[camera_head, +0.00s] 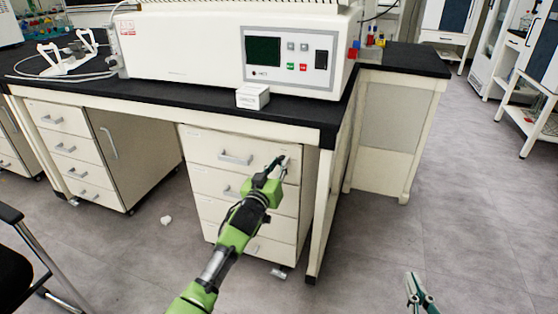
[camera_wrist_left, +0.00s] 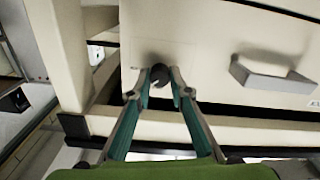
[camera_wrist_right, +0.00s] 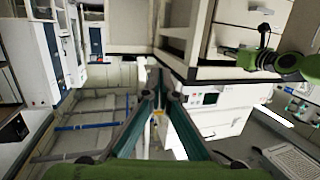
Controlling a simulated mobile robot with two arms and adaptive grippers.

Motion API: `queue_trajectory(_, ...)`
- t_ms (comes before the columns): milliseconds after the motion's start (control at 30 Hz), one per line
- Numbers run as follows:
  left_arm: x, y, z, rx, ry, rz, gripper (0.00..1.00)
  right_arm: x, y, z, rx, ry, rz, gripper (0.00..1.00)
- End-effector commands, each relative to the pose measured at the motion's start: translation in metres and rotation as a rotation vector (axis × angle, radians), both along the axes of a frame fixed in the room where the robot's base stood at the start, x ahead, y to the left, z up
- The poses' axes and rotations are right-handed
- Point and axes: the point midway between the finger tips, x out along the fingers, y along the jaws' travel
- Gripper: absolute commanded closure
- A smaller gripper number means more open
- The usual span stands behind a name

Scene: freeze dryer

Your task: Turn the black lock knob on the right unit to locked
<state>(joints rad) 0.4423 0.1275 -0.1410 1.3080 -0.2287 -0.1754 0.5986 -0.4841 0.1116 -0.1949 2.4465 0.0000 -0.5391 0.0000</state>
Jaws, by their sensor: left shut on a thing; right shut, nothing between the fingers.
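The black lock knob (camera_wrist_left: 160,73) sits on the cream front of the top drawer (camera_wrist_left: 215,65), beside a grey handle (camera_wrist_left: 270,80) in the left wrist view. My left gripper (camera_wrist_left: 159,74) is shut on the knob, one finger on each side. In the head view my left gripper (camera_head: 280,166) is at the upper right corner of the right drawer unit (camera_head: 218,180), hiding the knob. Its locked or unlocked position cannot be read. My right gripper (camera_head: 418,290) is shut and empty, low at the right; it also shows in the right wrist view (camera_wrist_right: 159,78).
The right unit stands under a black-topped bench (camera_head: 200,108) bearing a white freeze dryer (camera_head: 190,45) and a small white box (camera_head: 252,96). A bench leg (camera_head: 328,210) is close right of the unit. Another drawer unit (camera_head: 70,150) is left. Floor at the right is clear.

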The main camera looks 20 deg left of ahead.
Motion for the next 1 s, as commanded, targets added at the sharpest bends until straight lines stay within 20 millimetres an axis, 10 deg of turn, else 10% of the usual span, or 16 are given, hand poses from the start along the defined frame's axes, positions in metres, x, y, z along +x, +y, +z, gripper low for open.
queue_trajectory(400,0.0,0.0,0.001,0.385,-0.012,0.001,1.0,-0.05,-0.025,-0.087,-0.108,0.452,-0.031,1.0)
queue_trajectory(1000,0.0,-0.001,0.0,0.761,-0.025,0.0,1.0,-0.086,-0.038,-0.12,-0.151,0.653,-0.043,1.0)
